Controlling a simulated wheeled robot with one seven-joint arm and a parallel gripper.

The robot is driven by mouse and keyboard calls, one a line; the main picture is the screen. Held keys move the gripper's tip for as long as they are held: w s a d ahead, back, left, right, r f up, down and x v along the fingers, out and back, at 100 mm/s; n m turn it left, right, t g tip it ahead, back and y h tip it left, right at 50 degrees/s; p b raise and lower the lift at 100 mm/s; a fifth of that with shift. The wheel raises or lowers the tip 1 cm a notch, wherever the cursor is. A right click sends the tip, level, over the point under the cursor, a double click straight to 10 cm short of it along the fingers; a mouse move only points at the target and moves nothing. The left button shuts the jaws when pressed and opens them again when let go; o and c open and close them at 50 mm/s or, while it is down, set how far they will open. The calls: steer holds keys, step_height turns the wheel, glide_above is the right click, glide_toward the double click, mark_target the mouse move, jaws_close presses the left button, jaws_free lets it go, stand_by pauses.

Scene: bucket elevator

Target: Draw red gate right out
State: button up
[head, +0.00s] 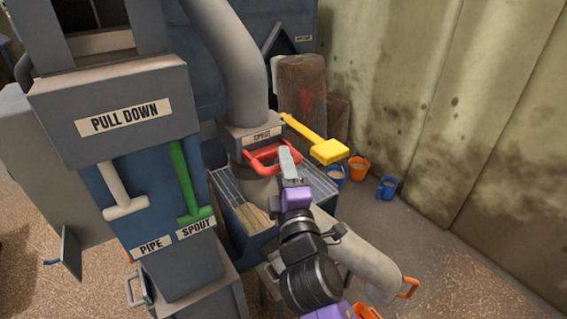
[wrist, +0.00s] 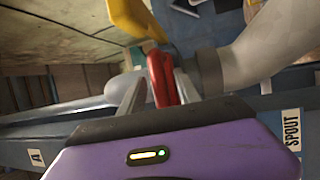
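My gripper (head: 288,157) is at the right part of this handle. In the wrist view the red handle (wrist: 162,78) stands between my two spread fingers (wrist: 158,88). It is close to the right finger, and a narrow gap shows at the left finger. I see no clear grip on both sides. The gate plate inside the housing is hidden.
A yellow handle (head: 327,151) sticks out just behind the red one. A blue bin (head: 262,243) lies below. A PULL DOWN panel (head: 120,118) with white (head: 122,190) and green (head: 186,182) levers stands left. Small buckets (head: 387,188) sit by the right wall.

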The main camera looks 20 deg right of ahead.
steer(key=shift+c, duration=0.4)
jaws_close()
steer(key=shift+f, duration=0.1)
stand_by(1.0)
